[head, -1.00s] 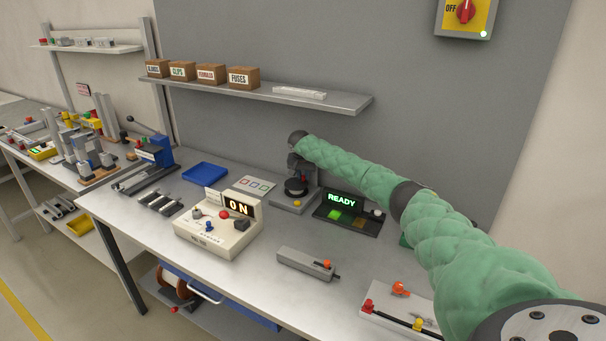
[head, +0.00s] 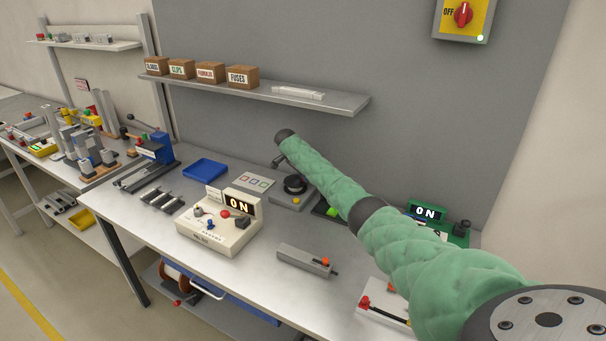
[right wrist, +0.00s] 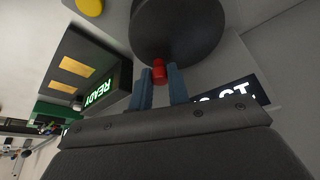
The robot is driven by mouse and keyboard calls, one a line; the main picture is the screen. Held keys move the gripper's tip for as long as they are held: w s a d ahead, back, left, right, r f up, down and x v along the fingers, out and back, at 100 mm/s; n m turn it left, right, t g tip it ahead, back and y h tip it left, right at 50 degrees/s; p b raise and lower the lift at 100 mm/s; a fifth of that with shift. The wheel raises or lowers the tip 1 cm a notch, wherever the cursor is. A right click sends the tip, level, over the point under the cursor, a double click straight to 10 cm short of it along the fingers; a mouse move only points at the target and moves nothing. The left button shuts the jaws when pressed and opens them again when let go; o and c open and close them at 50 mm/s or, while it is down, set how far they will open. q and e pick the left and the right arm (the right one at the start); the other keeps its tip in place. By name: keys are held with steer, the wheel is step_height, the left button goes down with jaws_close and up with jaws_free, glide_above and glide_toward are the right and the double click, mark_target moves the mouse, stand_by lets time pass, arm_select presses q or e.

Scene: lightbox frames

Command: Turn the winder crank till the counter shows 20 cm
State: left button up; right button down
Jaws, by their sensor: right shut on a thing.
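The winder (head: 291,203) is a grey unit at the back of the bench, with a round black disc (head: 294,184). In the right wrist view the black disc (right wrist: 178,30) carries a small red crank knob (right wrist: 159,72). My right gripper (right wrist: 160,86) has its two blue fingers shut on this knob. My left gripper is not in view.
A READY panel (right wrist: 102,90) lies beside the winder. A white ON box (head: 205,236), a blue tray (head: 205,168) and a grey block (head: 305,260) stand on the bench. A shelf (head: 340,103) with boxes hangs above. My right arm spans the right side.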

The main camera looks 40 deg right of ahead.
mark_target(295, 184)
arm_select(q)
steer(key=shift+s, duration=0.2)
arm_select(e)
steer(key=shift+a+m, duration=0.2)
steer(key=shift+m, duration=0.3)
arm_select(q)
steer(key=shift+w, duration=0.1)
arm_select(e)
steer(key=c, duration=1.3)
jaws_free()
steer(key=shift+g, duration=0.3)
steer(key=shift+c, duration=0.2)
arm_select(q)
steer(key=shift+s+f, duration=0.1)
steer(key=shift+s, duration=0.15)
arm_select(e)
steer(key=shift+r, duration=0.1)
steer(key=shift+a+r, duration=0.15)
steer(key=b+v, duration=0.2)
steer(key=v, duration=0.3)
steer(key=shift+a+r, duration=0.1)
steer(key=shift+r, duration=0.15)
arm_select(q)
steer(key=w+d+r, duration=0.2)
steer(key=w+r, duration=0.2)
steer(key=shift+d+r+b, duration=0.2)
steer(key=shift+b, duration=0.25)
arm_select(e)
steer(key=shift+v, duration=0.9)
